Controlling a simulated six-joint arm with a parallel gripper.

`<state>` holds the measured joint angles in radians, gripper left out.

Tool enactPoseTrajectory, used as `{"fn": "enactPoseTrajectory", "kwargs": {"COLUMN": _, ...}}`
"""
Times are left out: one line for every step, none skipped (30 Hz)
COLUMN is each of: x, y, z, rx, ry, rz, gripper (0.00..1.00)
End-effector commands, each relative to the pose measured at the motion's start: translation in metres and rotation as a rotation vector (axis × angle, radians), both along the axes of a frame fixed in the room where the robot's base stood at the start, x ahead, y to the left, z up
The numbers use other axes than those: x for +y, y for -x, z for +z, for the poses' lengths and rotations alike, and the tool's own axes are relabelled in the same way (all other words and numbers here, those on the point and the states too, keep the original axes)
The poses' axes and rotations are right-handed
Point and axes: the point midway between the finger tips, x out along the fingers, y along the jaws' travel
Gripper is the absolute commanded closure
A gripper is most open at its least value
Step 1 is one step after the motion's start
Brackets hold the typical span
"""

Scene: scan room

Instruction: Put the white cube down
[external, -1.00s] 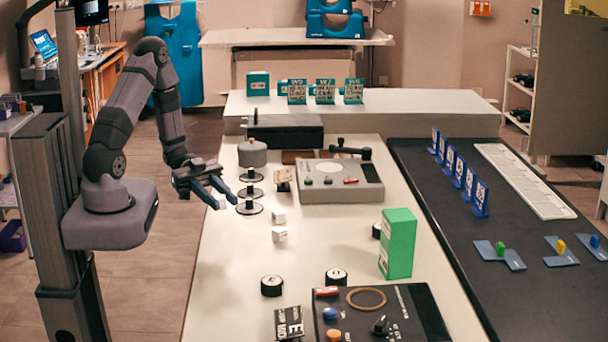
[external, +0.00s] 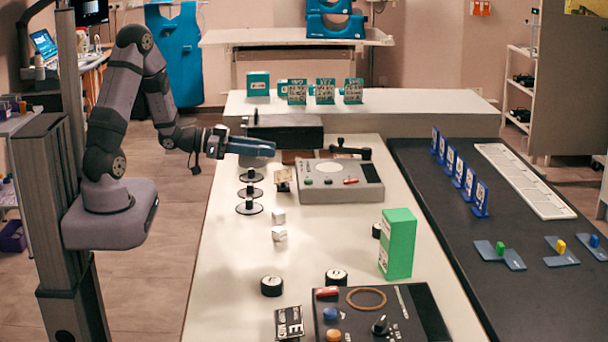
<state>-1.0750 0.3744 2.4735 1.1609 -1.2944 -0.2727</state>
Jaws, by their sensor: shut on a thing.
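My gripper (external: 270,149) is level above the left back part of the white table, its blue fingers pointing right. It is shut. A white cube shows at the fingertips in the earlier picture; now the fingers hide whatever is between them. Two other small white cubes stand on the table, one farther back (external: 279,215) and one nearer (external: 279,234), both below and in front of the gripper and apart from it.
Black discs on a stand (external: 249,192) are just below the gripper. A grey control box (external: 345,190), a green box (external: 398,243), black round pucks (external: 271,286) and a dark panel (external: 410,325) stand on the table (external: 235,270). Bare tabletop lies at the front left.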

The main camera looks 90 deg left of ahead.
Motion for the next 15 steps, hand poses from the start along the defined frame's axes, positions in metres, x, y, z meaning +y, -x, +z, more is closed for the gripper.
{"fn": "enactPoseTrajectory", "kwargs": {"x": 0.014, "y": 0.001, "z": 0.001, "rx": 0.000, "ry": 0.001, "rz": 0.069, "gripper": 0.92}}
{"fn": "enactPoseTrajectory", "kwargs": {"x": 0.023, "y": 0.001, "z": 0.001, "rx": 0.000, "ry": 0.001, "rz": 0.111, "gripper": 0.92}}
{"fn": "enactPoseTrajectory", "kwargs": {"x": 0.033, "y": 0.002, "z": 0.000, "rx": 0.000, "ry": 0.000, "rz": 0.165, "gripper": 0.92}}
{"fn": "enactPoseTrajectory", "kwargs": {"x": 0.040, "y": 0.002, "z": -0.001, "rx": 0.001, "ry": 0.002, "rz": 0.202, "gripper": 0.92}}
{"fn": "enactPoseTrajectory", "kwargs": {"x": 0.047, "y": 0.003, "z": -0.002, "rx": 0.002, "ry": 0.002, "rz": 0.239, "gripper": 0.92}}
{"fn": "enactPoseTrajectory", "kwargs": {"x": 0.055, "y": 0.004, "z": -0.003, "rx": 0.002, "ry": 0.003, "rz": 0.285, "gripper": 0.92}}
{"fn": "enactPoseTrajectory", "kwargs": {"x": 0.060, "y": 0.005, "z": -0.004, "rx": 0.002, "ry": 0.002, "rz": 0.317, "gripper": 0.92}}
{"fn": "enactPoseTrajectory", "kwargs": {"x": 0.065, "y": 0.006, "z": -0.006, "rx": 0.002, "ry": 0.003, "rz": 0.350, "gripper": 0.92}}
{"fn": "enactPoseTrajectory", "kwargs": {"x": 0.070, "y": 0.007, "z": -0.008, "rx": 0.003, "ry": 0.002, "rz": 0.390, "gripper": 0.92}}
{"fn": "enactPoseTrajectory", "kwargs": {"x": 0.073, "y": 0.007, "z": -0.010, "rx": 0.003, "ry": 0.003, "rz": 0.418, "gripper": 0.92}}
{"fn": "enactPoseTrajectory", "kwargs": {"x": 0.076, "y": 0.008, "z": -0.013, "rx": 0.004, "ry": 0.003, "rz": 0.447, "gripper": 0.92}}
{"fn": "enactPoseTrajectory", "kwargs": {"x": 0.079, "y": 0.008, "z": -0.016, "rx": 0.004, "ry": 0.004, "rz": 0.481, "gripper": 0.92}}
{"fn": "enactPoseTrajectory", "kwargs": {"x": 0.080, "y": 0.008, "z": -0.018, "rx": 0.004, "ry": 0.002, "rz": 0.505, "gripper": 0.92}}
{"fn": "enactPoseTrajectory", "kwargs": {"x": 0.080, "y": 0.008, "z": -0.021, "rx": 0.006, "ry": 0.003, "rz": 0.529, "gripper": 0.92}}
{"fn": "enactPoseTrajectory", "kwargs": {"x": 0.080, "y": 0.008, "z": -0.025, "rx": 0.006, "ry": 0.002, "rz": 0.558, "gripper": 0.92}}
